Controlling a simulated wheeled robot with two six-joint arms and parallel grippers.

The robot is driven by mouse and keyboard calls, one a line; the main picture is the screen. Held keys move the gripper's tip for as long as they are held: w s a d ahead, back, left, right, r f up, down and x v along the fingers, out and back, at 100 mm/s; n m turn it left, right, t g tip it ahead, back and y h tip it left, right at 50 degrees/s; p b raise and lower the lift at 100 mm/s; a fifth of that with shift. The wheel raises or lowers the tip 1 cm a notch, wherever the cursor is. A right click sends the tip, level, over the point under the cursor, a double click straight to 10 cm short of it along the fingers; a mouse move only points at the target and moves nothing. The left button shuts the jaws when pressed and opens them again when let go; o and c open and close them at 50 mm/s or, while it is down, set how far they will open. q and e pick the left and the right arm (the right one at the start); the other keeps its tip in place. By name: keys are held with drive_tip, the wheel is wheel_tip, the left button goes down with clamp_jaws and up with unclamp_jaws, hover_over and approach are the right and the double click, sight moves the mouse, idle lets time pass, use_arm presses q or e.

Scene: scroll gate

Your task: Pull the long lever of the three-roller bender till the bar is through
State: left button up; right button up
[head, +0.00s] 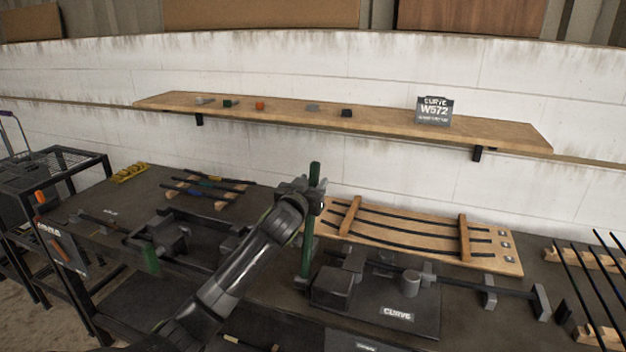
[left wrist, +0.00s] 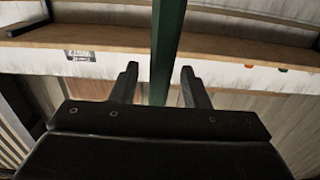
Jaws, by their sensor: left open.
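The long green lever (head: 307,240) stands nearly upright at the left end of the three-roller bender (head: 400,316), which lies on the dark bench with a "CURVE" label on its base. A dark bar (head: 462,282) runs along the bender toward the right. My left gripper (head: 313,196) is at the upper part of the lever. In the left wrist view the lever (left wrist: 168,40) passes between the two open fingers (left wrist: 160,80), with a gap on both sides. Whether a finger touches it cannot be told. My right gripper is not in view.
A wooden rack with curved dark bars (head: 345,230) lies behind the bender. A second machine (head: 175,240) stands on the bench to the left. A wooden shelf (head: 380,110) with small blocks and a "W572" sign (head: 434,111) is above. Straight bars (head: 590,290) lie at far right.

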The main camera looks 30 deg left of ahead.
use_arm(q)
drive_tip(key=shift+w+a, duration=0.1)
drive_tip(key=shift+w, duration=0.4)
drive_tip(key=shift+c, duration=0.4)
clamp_jaws()
